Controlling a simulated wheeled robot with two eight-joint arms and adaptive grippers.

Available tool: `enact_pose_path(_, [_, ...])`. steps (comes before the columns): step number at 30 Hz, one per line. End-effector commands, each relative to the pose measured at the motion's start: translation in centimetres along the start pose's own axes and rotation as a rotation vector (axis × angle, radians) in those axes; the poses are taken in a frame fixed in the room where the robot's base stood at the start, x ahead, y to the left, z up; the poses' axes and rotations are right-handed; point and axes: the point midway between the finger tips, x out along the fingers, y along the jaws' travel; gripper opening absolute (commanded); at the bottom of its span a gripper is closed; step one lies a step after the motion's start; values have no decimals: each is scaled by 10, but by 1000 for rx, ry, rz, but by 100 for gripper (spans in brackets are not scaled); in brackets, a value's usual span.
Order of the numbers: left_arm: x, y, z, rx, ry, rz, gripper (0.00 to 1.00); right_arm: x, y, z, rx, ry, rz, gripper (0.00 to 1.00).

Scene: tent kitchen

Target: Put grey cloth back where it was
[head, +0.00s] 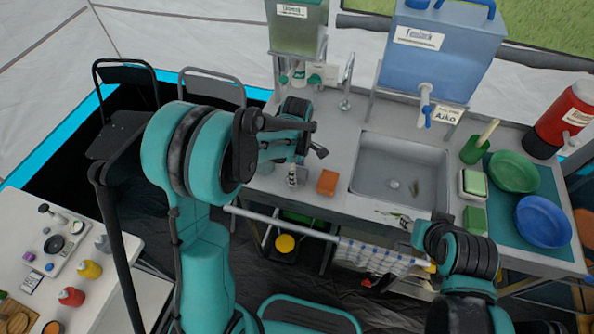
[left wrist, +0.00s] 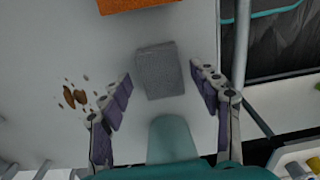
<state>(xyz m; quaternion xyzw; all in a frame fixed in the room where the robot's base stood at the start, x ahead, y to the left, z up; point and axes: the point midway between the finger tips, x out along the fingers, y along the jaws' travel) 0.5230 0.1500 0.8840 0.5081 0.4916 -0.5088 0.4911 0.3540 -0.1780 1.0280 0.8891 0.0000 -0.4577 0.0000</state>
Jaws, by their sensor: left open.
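A small grey folded cloth (left wrist: 160,70) lies flat on the metal counter in the left wrist view. My left gripper (left wrist: 161,75) is open, with one finger on each side of the cloth and apart from it. In the head view my left gripper (head: 305,163) is over the counter left of the sink, and I cannot make out the cloth there. My right gripper (head: 408,230) is by the counter's front edge below the sink; its fingers are too small and dark to read.
An orange sponge (head: 327,182) lies just beyond the cloth, also in the left wrist view (left wrist: 140,3). Brown crumbs or stains (left wrist: 75,97) are beside the left finger. The sink (head: 398,172) is to the right. A rail (head: 285,224) runs along the front edge.

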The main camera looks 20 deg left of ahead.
Motion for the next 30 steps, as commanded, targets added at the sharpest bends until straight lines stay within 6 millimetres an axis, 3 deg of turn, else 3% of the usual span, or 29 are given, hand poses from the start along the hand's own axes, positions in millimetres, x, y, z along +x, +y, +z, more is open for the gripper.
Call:
enact_pose_path(6, [-52, 0, 0, 0, 0, 0, 63, -16, 0, -11, 0, 0, 0, 40])
enact_pose_path(12, [-91, 0, 0, 0, 0, 0, 63, -25, 0, -18, 0, 0, 0, 40])
enact_pose_path(20, [-116, -4, -1, 26, 0, 11, 63, -29, 0, -21, 0, 0, 0, 40])
enact_pose_path(25, [-144, -30, -5, 245, 11, 100, 63, -28, 0, -20, 0, 0, 0, 40])
enact_pose_path(30, [-174, -77, -12, 622, 81, 248, 63, -28, 0, -20, 0, 0, 0, 40])
